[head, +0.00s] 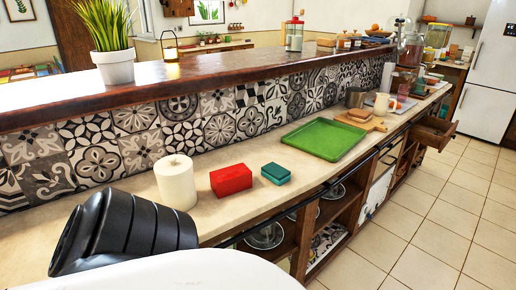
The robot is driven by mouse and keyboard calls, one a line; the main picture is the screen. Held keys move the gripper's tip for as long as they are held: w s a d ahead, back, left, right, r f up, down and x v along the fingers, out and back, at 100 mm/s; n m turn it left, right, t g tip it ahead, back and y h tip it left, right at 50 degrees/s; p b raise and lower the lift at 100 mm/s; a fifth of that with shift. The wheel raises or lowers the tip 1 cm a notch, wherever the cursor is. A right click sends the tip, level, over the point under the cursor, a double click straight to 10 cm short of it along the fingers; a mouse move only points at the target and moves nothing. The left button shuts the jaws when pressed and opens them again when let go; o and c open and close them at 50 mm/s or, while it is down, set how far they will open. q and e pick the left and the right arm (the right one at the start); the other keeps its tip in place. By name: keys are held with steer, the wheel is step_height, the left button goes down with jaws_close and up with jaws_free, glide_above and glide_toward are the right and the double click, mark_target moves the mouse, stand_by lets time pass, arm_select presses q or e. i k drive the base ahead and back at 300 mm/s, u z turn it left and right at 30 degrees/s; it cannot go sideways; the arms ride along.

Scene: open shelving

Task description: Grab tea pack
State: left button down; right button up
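A red box (231,180) lies on the pale counter (130,184), left of the picture's middle. A smaller teal box (276,173) lies just right of it, apart from it. No label can be read on either, so I cannot tell which one is the tea pack. Neither of my grippers shows in the head view, and nothing is seen touching the boxes.
A white paper roll (175,182) stands left of the red box. A green tray (325,139) lies to the right, with a wooden board (361,122) and a white jug (382,104) beyond. A raised dark bar top (215,76) runs behind. Open shelves (344,204) sit below; an open drawer (432,131) juts out farther right.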

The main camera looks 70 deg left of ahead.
mark_target(227, 182)
steer(key=i, duration=1.3)
steer(key=u, duration=2.1)
